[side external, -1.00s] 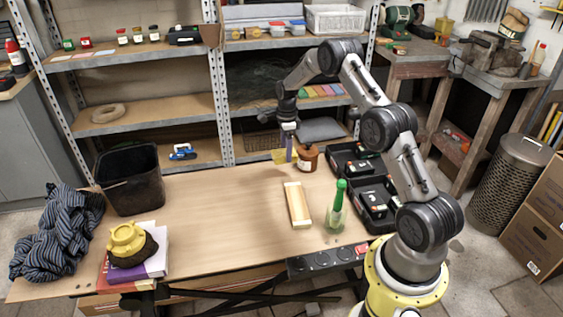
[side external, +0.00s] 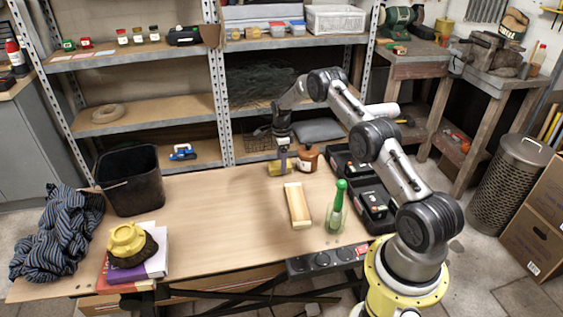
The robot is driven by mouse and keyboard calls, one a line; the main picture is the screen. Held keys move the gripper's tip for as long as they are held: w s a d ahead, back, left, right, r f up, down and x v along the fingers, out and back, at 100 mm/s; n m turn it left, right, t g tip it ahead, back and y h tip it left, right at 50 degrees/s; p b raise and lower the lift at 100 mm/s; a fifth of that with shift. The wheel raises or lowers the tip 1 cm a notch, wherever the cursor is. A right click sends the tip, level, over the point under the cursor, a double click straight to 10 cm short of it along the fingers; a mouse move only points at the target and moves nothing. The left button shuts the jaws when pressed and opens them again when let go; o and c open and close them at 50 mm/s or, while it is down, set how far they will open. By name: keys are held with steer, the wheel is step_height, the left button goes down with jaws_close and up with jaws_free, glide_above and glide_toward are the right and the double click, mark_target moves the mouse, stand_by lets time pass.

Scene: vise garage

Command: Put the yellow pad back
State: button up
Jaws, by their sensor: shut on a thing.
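My gripper (side external: 284,161) points down near the far edge of the workbench, just left of a brown bottle. It is shut on the yellow pad (side external: 276,169), which shows as a small yellow patch beside the fingers. The fingertips and part of the pad are hard to make out at this size. I cannot tell whether the pad touches the bench top or hangs above it. My arm covers the stretch of middle shelf where a row of coloured pads showed earlier.
The brown bottle (side external: 307,158) stands close to the gripper. A black bin (side external: 130,181) stands left. The bench's middle (side external: 220,215) is clear.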

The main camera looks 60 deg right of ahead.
steer(key=shift+f, duration=0.2)
steer(key=o, duration=1.1)
steer(key=shift+o, duration=0.2)
steer(key=shift+r, duration=0.1)
steer(key=s+a+r+n+t, duration=0.15)
steer(key=a+r, duration=0.25)
steer(key=r, duration=0.8)
steer(key=a+r+n+g, duration=0.1)
steer(key=a+r+n, duration=0.25)
steer(key=r, duration=0.85)
steer(key=s+a+r+n+t, duration=0.2)
steer(key=s+a+r+n, duration=0.55)
steer(key=a+r, duration=0.35)
steer(key=s+a+r+n+t, duration=0.25)
steer(key=s+a+n, duration=0.55)
steer(key=s, duration=0.5)
steer(key=s+a+f+n, duration=0.1)
steer(key=s+a+n, duration=0.1)
steer(key=s, duration=0.4)
steer(key=s+a+f+n, duration=0.1)
steer(key=s+a+n, duration=0.1)
steer(key=s+n, duration=0.2)
steer(key=shift+s+a+f+t, duration=0.3)
steer(key=shift+s+a+f, duration=0.1)
steer(key=shift+s, duration=0.45)
